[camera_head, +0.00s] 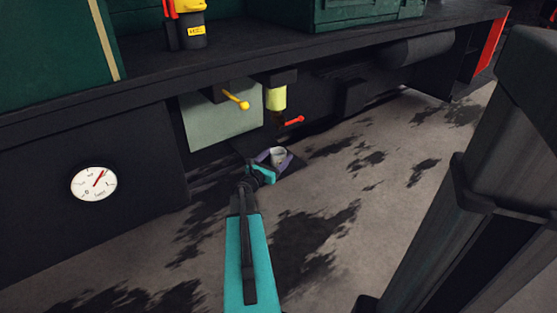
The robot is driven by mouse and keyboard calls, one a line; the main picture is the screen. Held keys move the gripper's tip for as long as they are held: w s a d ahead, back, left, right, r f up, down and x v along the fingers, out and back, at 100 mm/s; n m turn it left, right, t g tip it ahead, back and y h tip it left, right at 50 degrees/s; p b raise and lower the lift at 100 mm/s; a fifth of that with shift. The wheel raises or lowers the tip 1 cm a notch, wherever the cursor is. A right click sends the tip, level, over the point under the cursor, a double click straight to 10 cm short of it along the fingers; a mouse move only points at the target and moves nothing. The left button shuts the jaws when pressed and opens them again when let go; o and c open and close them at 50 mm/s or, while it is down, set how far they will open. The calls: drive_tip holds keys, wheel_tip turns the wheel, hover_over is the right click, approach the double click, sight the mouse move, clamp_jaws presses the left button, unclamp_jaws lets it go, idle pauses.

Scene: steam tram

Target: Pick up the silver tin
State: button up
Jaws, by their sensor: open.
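A small pale silver tin (278,156) stands low beside the tram's dark side, near a dark patch on the ground. My gripper (274,158) is at the tin, with its two purple-grey fingers spread, one on each side of it. The jaws are open. The tin's lower part is partly hidden by the gripper. I cannot tell whether either finger touches it.
Above the tin, a yellow-handled lever (237,100), a red-handled lever (291,121) and a yellow-green cylinder (276,97) stick out under the tram's ledge. A round white gauge (93,183) is at left. Open grey ground (400,170) lies to the right.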

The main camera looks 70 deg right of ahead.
sight(282, 151)
drive_tip(key=shift+s+d+b, duration=0.25)
drive_tip(key=shift+d+b, duration=0.2)
drive_tip(key=shift+d, duration=0.8)
drive_tip(key=shift+s+d+b, duration=0.2)
drive_tip(key=shift+d+b, duration=0.2)
drive_tip(key=shift+d, duration=0.8)
drive_tip(key=c, duration=1.3)
drive_tip(key=shift+o, duration=0.2)
drive_tip(key=shift+r+p, duration=0.4)
drive_tip(key=shift+r, duration=0.4)
wheel_tip(282, 151, up, 2)
drive_tip(key=shift+r+p, duration=0.1)
drive_tip(key=shift+p, duration=0.5)
drive_tip(key=s+a+r+p, duration=0.1)
drive_tip(key=s+a, duration=0.4)
drive_tip(key=a, duration=1)
drive_tip(key=shift+s+r+p, duration=0.15)
drive_tip(key=shift+s+p, duration=0.2)
drive_tip(key=shift+p, duration=0.45)
